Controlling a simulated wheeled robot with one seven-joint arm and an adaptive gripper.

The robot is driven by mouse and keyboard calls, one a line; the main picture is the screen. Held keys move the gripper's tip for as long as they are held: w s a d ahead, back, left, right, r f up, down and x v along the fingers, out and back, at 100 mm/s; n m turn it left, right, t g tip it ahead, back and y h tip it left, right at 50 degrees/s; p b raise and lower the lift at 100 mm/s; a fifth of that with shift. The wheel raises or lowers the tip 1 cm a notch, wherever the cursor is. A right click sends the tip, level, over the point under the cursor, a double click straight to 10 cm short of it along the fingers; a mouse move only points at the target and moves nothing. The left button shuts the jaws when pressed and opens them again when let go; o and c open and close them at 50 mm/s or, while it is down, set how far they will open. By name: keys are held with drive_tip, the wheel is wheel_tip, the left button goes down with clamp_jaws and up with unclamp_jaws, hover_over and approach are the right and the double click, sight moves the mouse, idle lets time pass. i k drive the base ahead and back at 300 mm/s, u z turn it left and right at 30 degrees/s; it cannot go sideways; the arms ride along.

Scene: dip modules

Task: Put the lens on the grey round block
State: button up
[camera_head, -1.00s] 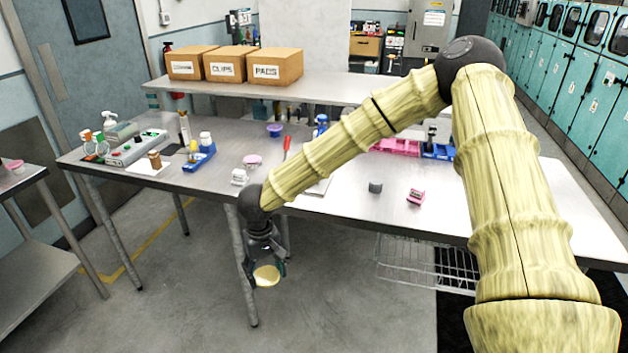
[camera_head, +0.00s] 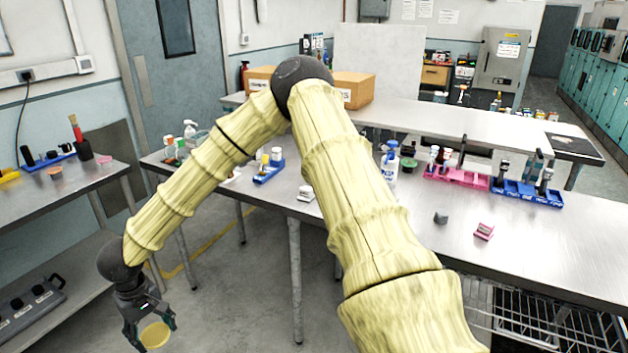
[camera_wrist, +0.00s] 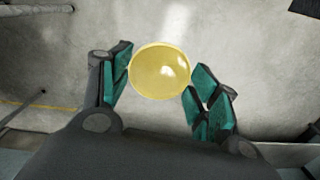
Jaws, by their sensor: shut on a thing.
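My gripper (camera_head: 149,325) is shut on the lens (camera_head: 155,335), a yellow, see-through round disc. It holds the lens over the floor in front of the tables, at the lower left of the head view. In the wrist view the lens (camera_wrist: 160,71) sits between the two teal-padded fingers (camera_wrist: 158,85). The grey round block (camera_head: 441,217) stands on the long metal table, right of my arm. It is small and dark grey, and my gripper is far from it.
A pink block (camera_head: 484,231) lies right of the grey block on the metal table (camera_head: 560,250). Pink (camera_head: 455,178) and blue (camera_head: 525,195) racks stand behind. A side table (camera_head: 30,200) is at left. The tabletop around the grey block is mostly clear.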

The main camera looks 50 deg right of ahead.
sight(444, 213)
drive_tip(key=i, duration=1.1)
drive_tip(key=z, duration=2.2)
